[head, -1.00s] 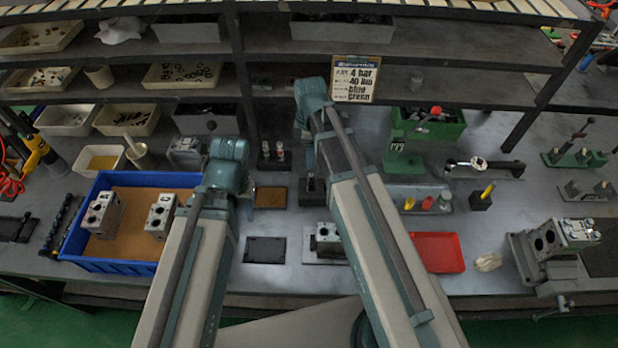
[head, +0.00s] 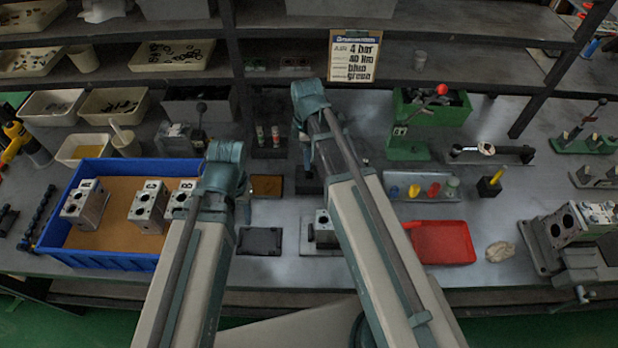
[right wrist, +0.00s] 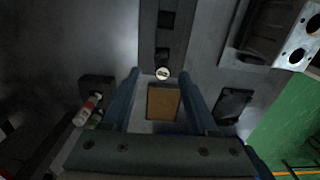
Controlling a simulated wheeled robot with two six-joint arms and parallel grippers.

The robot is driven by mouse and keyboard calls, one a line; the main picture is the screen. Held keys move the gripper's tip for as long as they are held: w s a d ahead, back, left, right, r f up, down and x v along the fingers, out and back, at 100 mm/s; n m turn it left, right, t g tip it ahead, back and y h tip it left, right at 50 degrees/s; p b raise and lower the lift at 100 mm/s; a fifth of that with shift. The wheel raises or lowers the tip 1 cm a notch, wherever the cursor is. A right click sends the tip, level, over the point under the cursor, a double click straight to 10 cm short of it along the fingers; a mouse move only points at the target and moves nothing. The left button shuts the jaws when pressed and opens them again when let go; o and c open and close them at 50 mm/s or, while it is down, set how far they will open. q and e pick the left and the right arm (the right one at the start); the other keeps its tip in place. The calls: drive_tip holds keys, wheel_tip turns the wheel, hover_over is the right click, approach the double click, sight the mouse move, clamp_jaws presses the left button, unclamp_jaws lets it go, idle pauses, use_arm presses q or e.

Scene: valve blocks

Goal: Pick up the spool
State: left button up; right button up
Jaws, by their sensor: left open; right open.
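A small pale round end (right wrist: 162,73) with a dark mark shows between the fingertips of my right gripper (right wrist: 161,76) in the right wrist view. It may be the spool's end; I cannot tell for sure. The two blue fingers are apart with nothing gripped. A brown rectangular pad (right wrist: 162,102) shows between them, nearer the palm. In the head view my right gripper (head: 304,158) is over the middle of the bench, mostly hidden by its own arm. My left gripper (head: 243,198) is beside the blue bin, largely hidden behind its wrist, and appears empty.
A blue bin (head: 120,261) with several metal valve blocks stands left. A red tray (head: 443,243) and coloured plugs (head: 414,191) in a rack lie right. A green press (head: 405,143) stands behind. A metal valve block (head: 565,228) sits in a vise far right. Shelves line the back.

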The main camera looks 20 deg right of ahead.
sight(309, 172)
use_arm(q)
drive_tip(key=shift+f, duration=0.1)
use_arm(e)
drive_tip(key=shift+f, duration=0.1)
use_arm(q)
wheel_tip(309, 172, down, 5)
drive_tip(key=b, duration=0.5)
drive_tip(key=shift+f, duration=0.2)
use_arm(e)
drive_tip(key=f, duration=0.5)
drive_tip(key=shift+s+d+f, duration=0.15)
drive_tip(key=shift+s, duration=0.05)
use_arm(q)
drive_tip(key=shift+r, duration=0.1)
use_arm(e)
clamp_jaws()
